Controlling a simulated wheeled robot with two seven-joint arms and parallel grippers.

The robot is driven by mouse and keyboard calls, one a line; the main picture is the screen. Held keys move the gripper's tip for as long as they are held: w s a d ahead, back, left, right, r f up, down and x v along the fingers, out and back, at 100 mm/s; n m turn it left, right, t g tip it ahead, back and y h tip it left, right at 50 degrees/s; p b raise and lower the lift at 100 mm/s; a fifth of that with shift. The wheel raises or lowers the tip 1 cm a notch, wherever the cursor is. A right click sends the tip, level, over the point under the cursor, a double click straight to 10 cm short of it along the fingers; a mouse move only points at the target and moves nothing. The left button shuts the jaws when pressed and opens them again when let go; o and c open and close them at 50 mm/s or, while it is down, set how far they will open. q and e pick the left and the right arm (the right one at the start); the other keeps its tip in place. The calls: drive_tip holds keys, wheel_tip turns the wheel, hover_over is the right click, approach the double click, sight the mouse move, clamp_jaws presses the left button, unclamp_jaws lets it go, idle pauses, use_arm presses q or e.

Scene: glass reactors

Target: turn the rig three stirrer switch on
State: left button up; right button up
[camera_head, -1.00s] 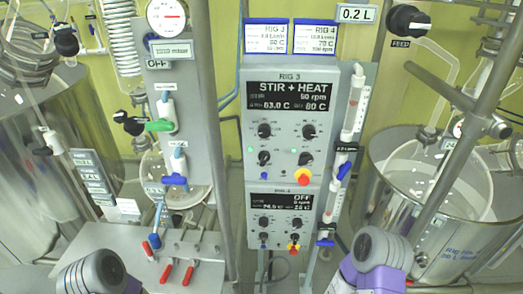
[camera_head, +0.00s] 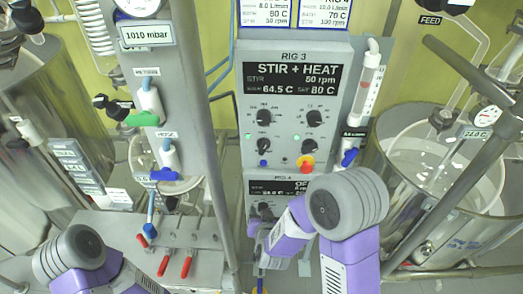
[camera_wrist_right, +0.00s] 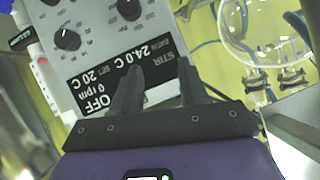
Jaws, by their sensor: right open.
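The rig 3 panel (camera_head: 338,90) is a grey box below the cards in the head view. Its display (camera_head: 292,79) reads STIR + HEAT, 50 rpm, 64.5 C, set 80 C. Below are black knobs, the lower left one (camera_head: 264,145) and lower right one (camera_head: 309,146), with green lamps beside. Which is the stirrer switch I cannot read. My right gripper (camera_head: 262,222) is open and empty in front of the lower rig 4 panel, whose lower part my arm hides. In the right wrist view the open fingers (camera_wrist_right: 160,70) overlap an OFF display (camera_wrist_right: 125,85). My left gripper is out of view.
A red and yellow stop button (camera_head: 306,162) sits low on the rig 3 panel. A flow tube (camera_head: 368,90) runs along its right side. A steel post (camera_head: 205,120) stands left. Glass vessel (camera_head: 440,165) is right. Red-handled valves (camera_head: 165,264) are at lower left.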

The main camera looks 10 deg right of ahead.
sight(263, 151)
wheel_tip(263, 151, up, 19)
drive_tip(key=m+t+h, duration=0.3)
drive_tip(key=t+h, duration=0.1)
drive_tip(key=t, duration=0.1)
drive_tip(key=x, duration=0.4)
drive_tip(key=p+x, duration=0.1)
drive_tip(key=x, duration=0.3)
drive_tip(key=shift+d+f, duration=0.2)
drive_tip(key=shift+d, duration=0.05)
clamp_jaws()
